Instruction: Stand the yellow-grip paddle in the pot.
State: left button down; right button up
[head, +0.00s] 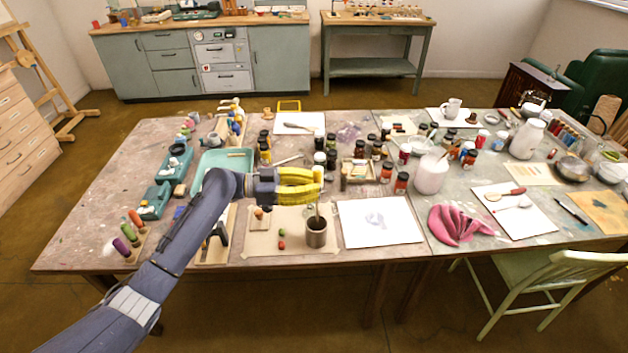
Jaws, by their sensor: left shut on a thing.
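The pot (316,238) is a small grey-brown cup. It stands on a tan sheet near the front edge of the table. My left gripper (316,186) has yellow fingers and is above the pot. It is shut on the yellow-grip paddle, whose pale yellow grip (318,173) shows at the fingertips. The paddle is about upright, and its dark shaft runs down below the fingers to the pot's mouth. I cannot tell how far its lower end reaches inside. My right gripper is not in view.
The tan sheet (262,244) also holds small red and green pieces and a little block (260,215). A white paper (379,222) lies right of the pot. Several dark jars stand behind the gripper. A teal tray (222,163) is at the left, and a pink cloth (458,224) farther right.

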pick_arm(q)
notch_tip(320, 180, down, 6)
jog(key=shift+f, duration=0.25)
dwell(0.6)
jog(key=shift+f, duration=0.1)
dwell(0.3)
jog(key=c, duration=1.3)
grip_release()
jog(key=a, duration=0.8)
jog(key=s+a, duration=0.1)
jog(key=a, duration=0.3)
jog(key=shift+r, duration=0.4)
